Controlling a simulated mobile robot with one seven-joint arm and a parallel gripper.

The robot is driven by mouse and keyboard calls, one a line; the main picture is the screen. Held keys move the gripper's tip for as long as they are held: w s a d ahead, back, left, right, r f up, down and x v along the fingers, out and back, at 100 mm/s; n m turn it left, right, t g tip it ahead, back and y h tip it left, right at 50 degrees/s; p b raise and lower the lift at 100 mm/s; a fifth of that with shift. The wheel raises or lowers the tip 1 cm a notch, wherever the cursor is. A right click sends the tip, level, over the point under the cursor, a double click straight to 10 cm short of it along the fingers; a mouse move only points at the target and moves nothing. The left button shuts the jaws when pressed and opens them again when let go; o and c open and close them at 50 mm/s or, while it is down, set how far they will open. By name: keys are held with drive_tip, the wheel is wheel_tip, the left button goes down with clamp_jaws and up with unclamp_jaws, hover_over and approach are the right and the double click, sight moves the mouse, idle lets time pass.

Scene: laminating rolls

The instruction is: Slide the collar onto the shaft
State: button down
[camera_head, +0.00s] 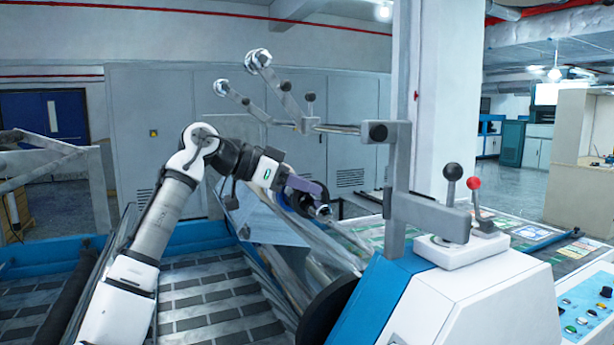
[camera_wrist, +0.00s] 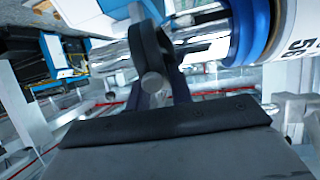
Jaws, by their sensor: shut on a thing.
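My gripper (camera_head: 307,201) is at the end of my arm, left of the machine's grey upright. In the wrist view its fingers (camera_wrist: 167,95) are shut on a dark, ring-like piece, which I take for the collar (camera_wrist: 145,45); a round metal knob shows on its near side. A shiny metal bar, likely the shaft (camera_wrist: 205,38), runs beside or behind it towards a blue ring with a white, numbered face (camera_wrist: 285,30). I cannot tell whether the collar is around the shaft. In the head view the held piece is small and partly hidden by the fingers.
The machine's grey upright and bracket (camera_head: 400,185) stand close right of my gripper. Black-knobbed and red-knobbed levers (camera_head: 474,184) rise from the white housing. Metal arms with rollers (camera_head: 258,58) reach out above my arm. A grey slatted bed (camera_head: 215,305) lies below.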

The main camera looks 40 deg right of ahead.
sight(290, 189)
drive_tip(key=shift+n+t+h, duration=0.3)
drive_tip(key=shift+n+t, duration=0.4)
drive_tip(key=shift+t, duration=0.1)
drive_tip(key=w, duration=0.3)
drive_tip(key=w+f, duration=0.1)
drive_tip(key=w, duration=0.1)
drive_tip(key=shift+w+d+f, duration=0.1)
drive_tip(key=shift+w+d, duration=0.05)
drive_tip(key=shift+d, duration=0.15)
drive_tip(key=shift+a, duration=0.1)
drive_tip(key=c, duration=1.3)
unclamp_jaws()
drive_tip(key=shift+f, duration=0.1)
drive_tip(key=shift+o, duration=0.9)
drive_tip(key=shift+f, duration=0.1)
drive_tip(key=s+r+b+v, duration=0.1)
drive_tip(key=b+v, duration=0.1)
drive_tip(key=v, duration=1.2)
drive_tip(key=shift+d+r+b, duration=0.2)
drive_tip(key=shift+b, duration=0.15)
drive_tip(key=shift+s, duration=0.2)
